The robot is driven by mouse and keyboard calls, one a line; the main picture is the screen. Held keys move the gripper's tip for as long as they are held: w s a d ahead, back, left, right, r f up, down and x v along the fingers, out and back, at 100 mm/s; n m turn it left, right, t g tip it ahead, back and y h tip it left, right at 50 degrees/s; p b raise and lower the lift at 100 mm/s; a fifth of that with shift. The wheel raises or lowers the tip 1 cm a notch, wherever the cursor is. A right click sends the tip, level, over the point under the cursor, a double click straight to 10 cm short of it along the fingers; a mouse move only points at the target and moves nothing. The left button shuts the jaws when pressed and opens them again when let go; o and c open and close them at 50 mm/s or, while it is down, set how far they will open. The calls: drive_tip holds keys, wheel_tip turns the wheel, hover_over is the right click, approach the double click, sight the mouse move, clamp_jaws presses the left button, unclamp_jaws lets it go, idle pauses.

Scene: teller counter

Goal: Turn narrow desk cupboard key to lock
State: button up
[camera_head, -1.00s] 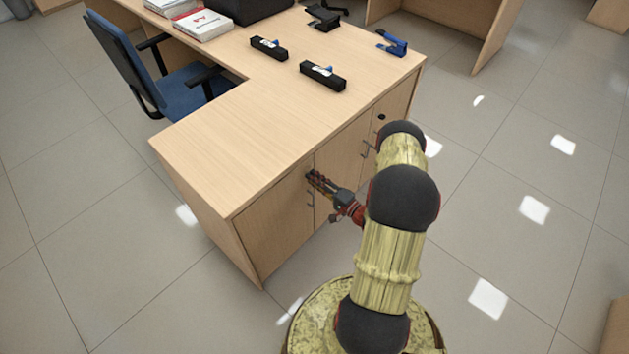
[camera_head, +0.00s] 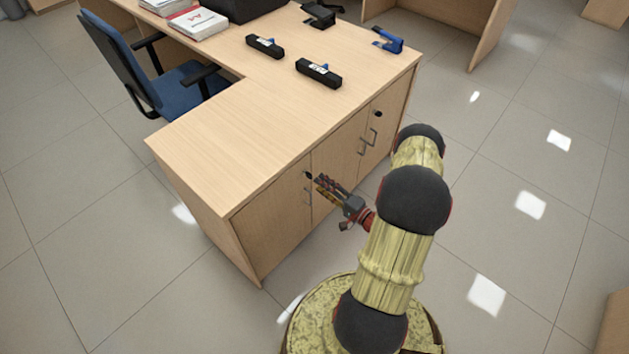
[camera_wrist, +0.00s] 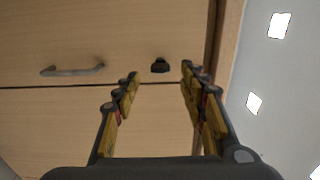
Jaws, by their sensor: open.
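The narrow desk cupboard door (camera_head: 270,222) is closed at the near left of the desk front. Its small black key (camera_head: 308,175) sits near the door's upper right corner, above a grey bar handle (camera_head: 307,196). My gripper (camera_head: 319,182) is open and empty, just right of the key and a little out from the door. In the wrist view the key (camera_wrist: 160,66) lies ahead between the spread fingertips (camera_wrist: 159,77), with a visible gap to each. The handle (camera_wrist: 72,70) is left of it there. The key's exact turn angle is too small to tell.
A two-door cupboard to the right has handles (camera_head: 362,146) and a black key (camera_head: 378,114).

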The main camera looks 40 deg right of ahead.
drive_tip(key=s, duration=0.6)
drive_tip(key=shift+s+d, duration=0.15)
drive_tip(key=shift+d, duration=0.05)
idle(0.4)
